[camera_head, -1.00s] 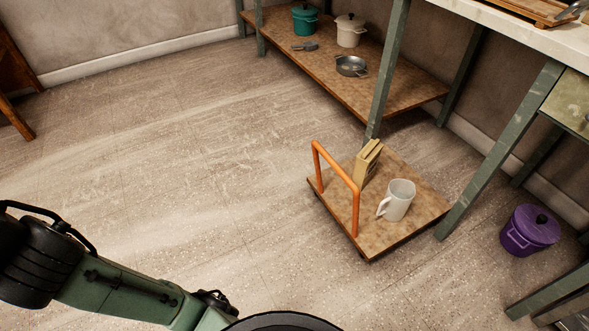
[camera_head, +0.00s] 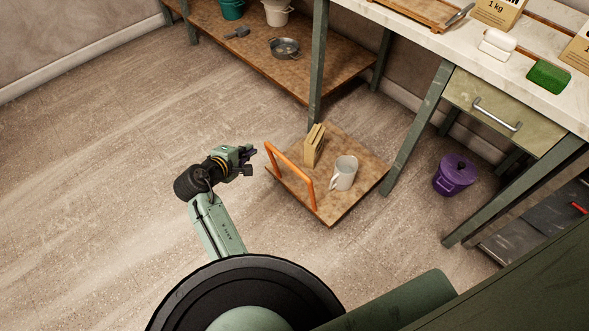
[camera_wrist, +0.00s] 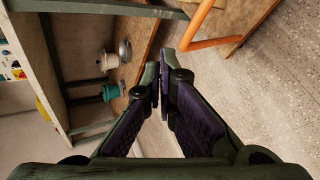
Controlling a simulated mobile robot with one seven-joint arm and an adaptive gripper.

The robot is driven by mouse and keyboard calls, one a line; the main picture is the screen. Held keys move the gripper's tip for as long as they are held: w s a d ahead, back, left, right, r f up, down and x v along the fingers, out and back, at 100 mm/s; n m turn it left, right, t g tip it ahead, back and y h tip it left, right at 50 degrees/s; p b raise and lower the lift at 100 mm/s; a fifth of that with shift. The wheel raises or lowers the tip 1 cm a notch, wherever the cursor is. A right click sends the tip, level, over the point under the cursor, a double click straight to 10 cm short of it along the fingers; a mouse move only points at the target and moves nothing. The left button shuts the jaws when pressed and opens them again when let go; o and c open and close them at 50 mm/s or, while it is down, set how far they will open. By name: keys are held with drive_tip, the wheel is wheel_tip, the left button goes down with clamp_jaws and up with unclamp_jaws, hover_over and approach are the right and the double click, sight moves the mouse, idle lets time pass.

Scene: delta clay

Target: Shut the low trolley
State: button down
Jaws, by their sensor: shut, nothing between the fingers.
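The low trolley (camera_head: 345,205) is a flat brown board close to the floor with an orange bar handle (camera_head: 290,174) at its left edge. It stands partly out from under the workbench, between the green legs. A white mug (camera_head: 343,173) and a tan upright block-like item (camera_head: 314,146) stand on it. My gripper (camera_head: 251,161) is shut and empty, just left of the handle's far end and apart from it in the head view. In the wrist view the fingertips (camera_wrist: 158,75) are together, and the orange handle (camera_wrist: 200,30) shows at upper right.
A green bench leg (camera_head: 318,70) rises behind the trolley and another (camera_head: 415,135) at its right. A purple pot (camera_head: 454,174) stands on the floor at right. A low shelf (camera_head: 240,45) holds pots and a pan. The floor at left is clear.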

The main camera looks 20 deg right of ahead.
drive_tip(key=s+f+n+g+h, duration=0.2)
drive_tip(key=s+f+n+h, duration=0.2)
drive_tip(key=s+f+n, duration=0.4)
drive_tip(key=n+h, duration=0.2)
drive_tip(key=n, duration=0.2)
approach(304, 179)
drive_tip(key=p+x, duration=0.1)
drive_tip(key=x, duration=0.6)
drive_tip(key=shift+w+a, duration=0.1)
drive_tip(key=r+b+x, duration=0.2)
drive_tip(key=b+x, duration=0.2)
drive_tip(key=x, duration=0.8)
drive_tip(key=d+r+b+x, duration=0.1)
drive_tip(key=b+x, duration=0.4)
drive_tip(key=x, duration=0.8)
drive_tip(key=r+b+x, duration=0.4)
drive_tip(key=x, duration=0.9)
drive_tip(key=shift+d+b, duration=0.4)
drive_tip(key=shift+d, duration=0.1)
drive_tip(key=shift+r, duration=0.1)
